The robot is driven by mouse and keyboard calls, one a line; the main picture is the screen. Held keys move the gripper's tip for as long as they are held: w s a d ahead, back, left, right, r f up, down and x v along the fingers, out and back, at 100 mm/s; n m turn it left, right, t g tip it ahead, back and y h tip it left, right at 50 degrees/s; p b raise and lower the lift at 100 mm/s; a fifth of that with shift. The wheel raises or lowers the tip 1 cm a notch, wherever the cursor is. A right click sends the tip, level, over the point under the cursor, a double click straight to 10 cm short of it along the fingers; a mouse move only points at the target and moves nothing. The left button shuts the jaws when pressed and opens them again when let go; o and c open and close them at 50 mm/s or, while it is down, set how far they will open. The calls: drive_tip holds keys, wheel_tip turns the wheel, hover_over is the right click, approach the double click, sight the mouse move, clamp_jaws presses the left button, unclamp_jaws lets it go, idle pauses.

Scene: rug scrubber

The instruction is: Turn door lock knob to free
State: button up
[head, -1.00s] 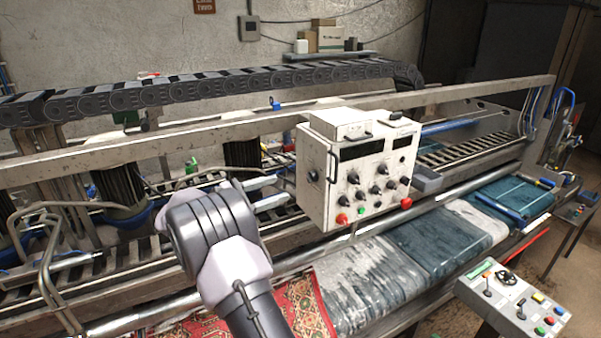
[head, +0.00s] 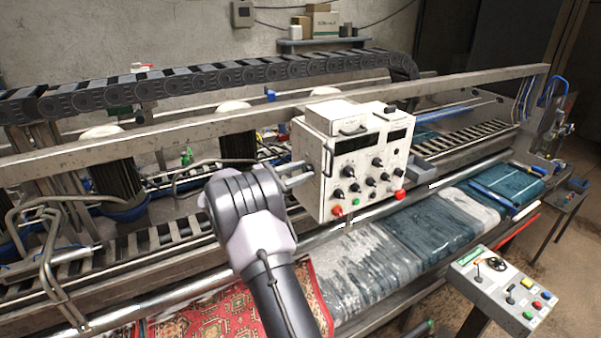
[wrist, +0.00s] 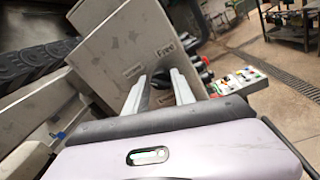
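The white control box (head: 362,190) stands on the machine, its front covered with dark knobs. A small dark knob (wrist: 161,83) shows on its side panel in the wrist view, partly hidden between my fingers. A label reading "Free" (wrist: 166,50) is printed above it. A second label (wrist: 133,71) to the left is too blurred to read. My gripper (wrist: 159,76) is at the panel, its two pale fingers apart on either side of the knob; I cannot tell if they touch it. In the head view my gripper (head: 307,173) reaches the box's left side, and the knob is hidden.
Red and green buttons sit low on the box front. A metal rail (head: 200,130) runs behind the box, with a black cable chain (head: 220,75) above. Rugs (head: 435,235) lie below on the machine. A second button panel (head: 505,290) stands at the lower right.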

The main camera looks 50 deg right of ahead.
drive_tip(key=shift+f, duration=0.1)
clamp_jaws()
drive_tip(key=shift+f+b, duration=0.15)
drive_tip(key=shift+b, duration=0.35)
drive_tip(key=shift+a+f+m+g+b, duration=0.15)
drive_tip(key=shift+m+g+b, duration=0.3)
drive_tip(key=shift+m+b, duration=4.65)
drive_tip(key=shift+d+f+m+g+b, duration=0.1)
drive_tip(key=shift+m+g+b, duration=0.35)
drive_tip(key=shift+m+b, duration=4.6)
drive_tip(key=shift+n+b, duration=0.55)
drive_tip(key=shift+b, duration=0.2)
